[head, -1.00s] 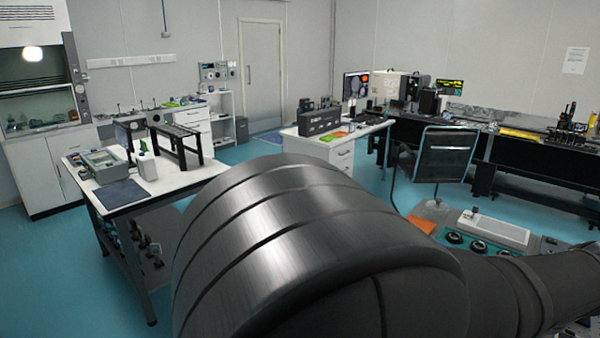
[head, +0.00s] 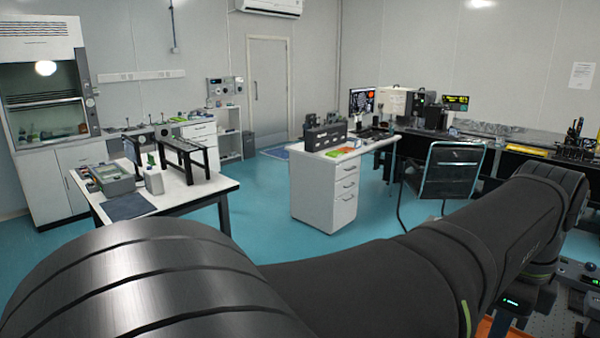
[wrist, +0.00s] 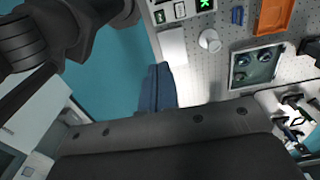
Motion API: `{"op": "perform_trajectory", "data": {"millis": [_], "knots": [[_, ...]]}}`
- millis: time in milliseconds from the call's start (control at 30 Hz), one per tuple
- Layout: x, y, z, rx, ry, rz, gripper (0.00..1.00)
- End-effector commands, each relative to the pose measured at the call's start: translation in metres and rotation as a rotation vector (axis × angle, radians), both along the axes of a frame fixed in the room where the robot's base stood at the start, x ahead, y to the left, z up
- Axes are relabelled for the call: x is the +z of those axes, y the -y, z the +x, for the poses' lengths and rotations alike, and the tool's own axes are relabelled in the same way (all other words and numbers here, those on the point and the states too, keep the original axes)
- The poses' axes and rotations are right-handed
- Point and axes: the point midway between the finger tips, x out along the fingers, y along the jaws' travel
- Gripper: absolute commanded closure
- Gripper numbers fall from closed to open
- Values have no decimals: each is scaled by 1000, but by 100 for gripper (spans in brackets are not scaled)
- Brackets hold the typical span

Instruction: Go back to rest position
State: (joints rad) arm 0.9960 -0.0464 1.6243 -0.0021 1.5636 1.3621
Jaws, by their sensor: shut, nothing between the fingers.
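My gripper (wrist: 158,68) shows in the wrist view as two dark blue fingers closed together, with nothing between them. It hangs over the left edge of a perforated optical table (wrist: 215,75), with the teal floor beside it. In the head view my arm runs from the lower left to the right edge, where it bends down. The gripper itself cannot be made out there.
In the wrist view an orange tray (wrist: 274,14), a box with two round dials (wrist: 254,66), a white cylinder (wrist: 209,40) and a green-display device (wrist: 204,4) sit on the table. A chair (head: 451,171) and a white-topped bench (head: 190,192) stand beyond my arm.

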Motion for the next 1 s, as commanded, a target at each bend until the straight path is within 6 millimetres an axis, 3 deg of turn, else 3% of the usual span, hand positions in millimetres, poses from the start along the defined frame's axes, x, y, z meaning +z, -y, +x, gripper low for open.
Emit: {"op": "perform_trajectory", "data": {"millis": [200, 300, 700, 1000], "knots": [[-46, -1, 0, 1, -2, 5, 100], [-57, 0, 0, 1, 2, -1, 100], [22, 0, 0, 2, 3, -1, 100], [41, 0, 0, 2, 2, 1, 100]]}}
